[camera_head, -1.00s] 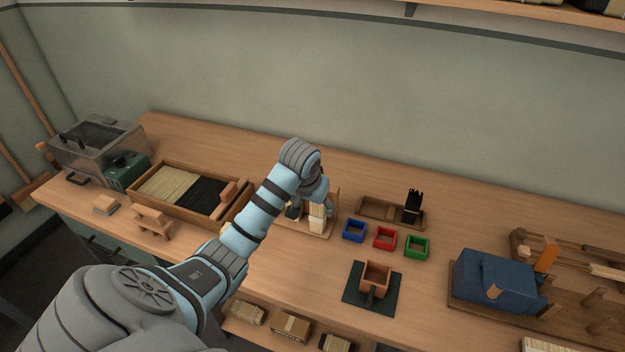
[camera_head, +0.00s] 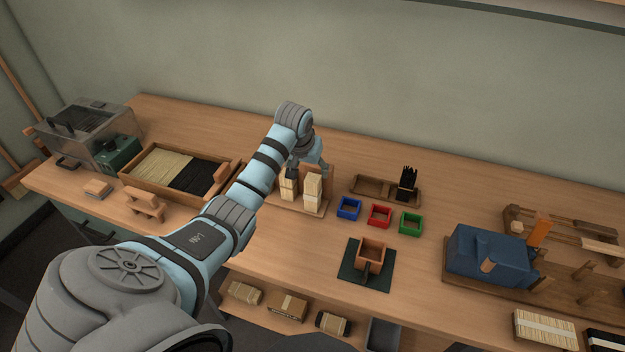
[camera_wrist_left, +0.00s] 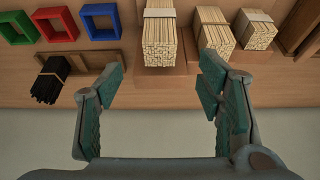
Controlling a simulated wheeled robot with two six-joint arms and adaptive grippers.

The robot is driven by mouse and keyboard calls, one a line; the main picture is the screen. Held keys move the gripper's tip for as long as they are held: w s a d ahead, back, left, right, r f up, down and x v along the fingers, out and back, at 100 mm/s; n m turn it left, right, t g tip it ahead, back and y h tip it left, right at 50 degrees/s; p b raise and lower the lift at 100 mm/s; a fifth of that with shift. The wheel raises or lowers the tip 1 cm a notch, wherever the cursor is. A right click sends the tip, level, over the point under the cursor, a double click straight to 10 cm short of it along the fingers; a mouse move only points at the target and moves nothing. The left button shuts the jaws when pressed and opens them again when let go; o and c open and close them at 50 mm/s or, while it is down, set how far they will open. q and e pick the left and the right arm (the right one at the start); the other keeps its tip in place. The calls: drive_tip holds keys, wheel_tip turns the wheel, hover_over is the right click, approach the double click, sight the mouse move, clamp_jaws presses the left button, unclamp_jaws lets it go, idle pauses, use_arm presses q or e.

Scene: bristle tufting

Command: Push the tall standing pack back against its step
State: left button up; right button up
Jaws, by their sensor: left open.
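The tall pack (camera_head: 312,190), a pale banded bundle, stands upright on a wooden stand (camera_head: 300,206) left of the blue box. In the left wrist view the tall pack (camera_wrist_left: 160,40) looks largest, with a wooden step (camera_wrist_left: 150,76) close to it; I cannot tell whether they touch. A second pack (camera_head: 288,188) stands to its left. The wrist view shows this second pack (camera_wrist_left: 214,36) and a third (camera_wrist_left: 255,29). My left gripper (camera_head: 308,160) is open and empty on the wall side of the packs. My right gripper is not seen.
Blue (camera_head: 348,208), red (camera_head: 380,215) and green (camera_head: 411,223) boxes stand right of the stand. A wooden tray (camera_head: 373,186) with a black bundle (camera_head: 407,182) lies behind them. Free tabletop lies in front of the stand.

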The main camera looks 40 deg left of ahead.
sight(312, 178)
use_arm(q)
drive_tip(key=b+x, duration=0.2)
drive_tip(key=x, duration=0.6)
drive_tip(key=shift+c, duration=0.6)
